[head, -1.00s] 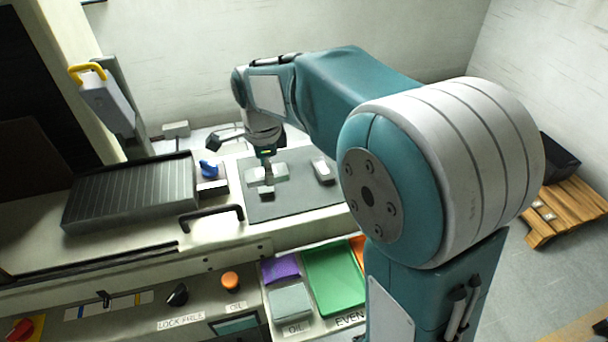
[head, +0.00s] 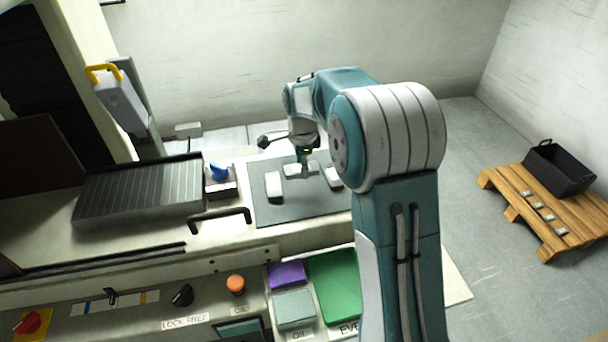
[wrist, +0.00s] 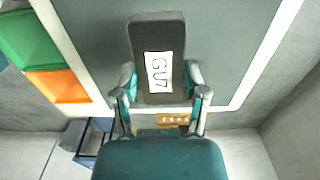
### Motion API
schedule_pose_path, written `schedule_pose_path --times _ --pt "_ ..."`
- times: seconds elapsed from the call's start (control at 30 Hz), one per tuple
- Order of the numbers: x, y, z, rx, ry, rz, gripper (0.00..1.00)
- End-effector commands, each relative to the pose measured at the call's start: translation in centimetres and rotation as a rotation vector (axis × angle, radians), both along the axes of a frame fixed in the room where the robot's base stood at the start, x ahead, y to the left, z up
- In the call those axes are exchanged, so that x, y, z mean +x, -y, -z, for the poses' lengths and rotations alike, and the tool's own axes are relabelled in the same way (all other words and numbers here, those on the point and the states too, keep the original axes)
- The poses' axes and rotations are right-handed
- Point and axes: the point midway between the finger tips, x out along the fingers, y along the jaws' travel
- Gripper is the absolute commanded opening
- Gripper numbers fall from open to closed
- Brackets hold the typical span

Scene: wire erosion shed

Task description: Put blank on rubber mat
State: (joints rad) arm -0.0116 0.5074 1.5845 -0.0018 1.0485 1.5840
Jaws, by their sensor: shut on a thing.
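My gripper (head: 302,160) is over the dark grey rubber mat (head: 300,209) on the machine bench, pointing down. In the wrist view my gripper (wrist: 160,88) is shut on a dark grey blank (wrist: 142,40) with a white label reading GU7. The mat (wrist: 225,45) shows behind the blank there.
A black ribbed plate (head: 140,192), a blue object (head: 218,171) and a black handle (head: 220,216) lie left of the mat. Purple (head: 286,275) and green (head: 333,280) trays are in front. A wooden pallet (head: 520,190) with a black crate (head: 560,168) stands right.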

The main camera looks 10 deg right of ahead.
Motion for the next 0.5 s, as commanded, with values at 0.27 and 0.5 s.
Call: schedule_pose_path --times 0.27,0.5 --pt "1.2 0.9 1.9 0.000 0.001 0.001 0.00" --pt "1.1 0.8 4.5 0.000 0.004 0.000 0.00"
